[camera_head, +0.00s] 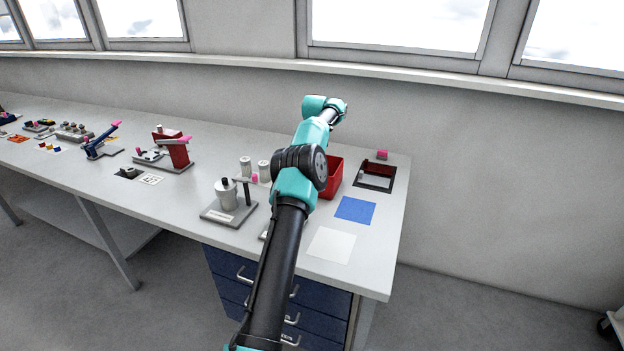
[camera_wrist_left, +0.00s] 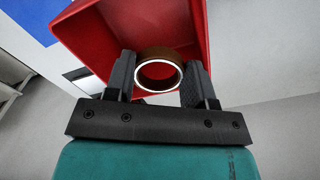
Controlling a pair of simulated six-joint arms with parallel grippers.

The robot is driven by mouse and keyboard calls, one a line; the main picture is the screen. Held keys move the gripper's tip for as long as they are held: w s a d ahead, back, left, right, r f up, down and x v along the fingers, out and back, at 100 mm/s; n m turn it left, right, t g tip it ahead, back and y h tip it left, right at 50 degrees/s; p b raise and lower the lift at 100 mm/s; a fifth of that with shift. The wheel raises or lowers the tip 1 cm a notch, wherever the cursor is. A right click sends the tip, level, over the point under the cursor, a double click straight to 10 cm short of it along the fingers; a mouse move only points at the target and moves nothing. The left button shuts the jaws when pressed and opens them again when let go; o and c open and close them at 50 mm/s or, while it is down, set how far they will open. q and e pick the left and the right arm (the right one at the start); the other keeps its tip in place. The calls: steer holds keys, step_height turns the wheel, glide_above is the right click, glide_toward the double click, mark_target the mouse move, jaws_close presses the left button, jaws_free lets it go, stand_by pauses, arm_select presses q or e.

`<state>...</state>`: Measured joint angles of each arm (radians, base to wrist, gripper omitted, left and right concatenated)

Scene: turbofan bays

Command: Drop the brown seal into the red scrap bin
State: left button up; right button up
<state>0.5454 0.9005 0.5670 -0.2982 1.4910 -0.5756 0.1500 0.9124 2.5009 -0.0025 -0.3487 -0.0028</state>
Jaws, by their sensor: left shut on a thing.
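The brown seal (camera_wrist_left: 160,52) is a ring with a pale inner edge, held between the two dark fingers of my left gripper (camera_wrist_left: 160,76) in the left wrist view. The red scrap bin (camera_wrist_left: 95,35) lies beyond the seal, with its open inside facing the camera; the seal appears in front of the bin's inside. In the head view the red bin (camera_head: 334,178) stands on the bench, partly hidden behind my left arm. My left gripper and the seal are hidden there. My right gripper is in neither view.
A blue square (camera_head: 355,210) and a white square (camera_head: 331,245) lie in front of the bin. A grey stand with a canister (camera_head: 227,195) is left of my arm. Fixtures line the bench farther left.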

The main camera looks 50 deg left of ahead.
arm_select(q)
steer(key=shift+f, duration=0.75)
steer(key=o, duration=1)
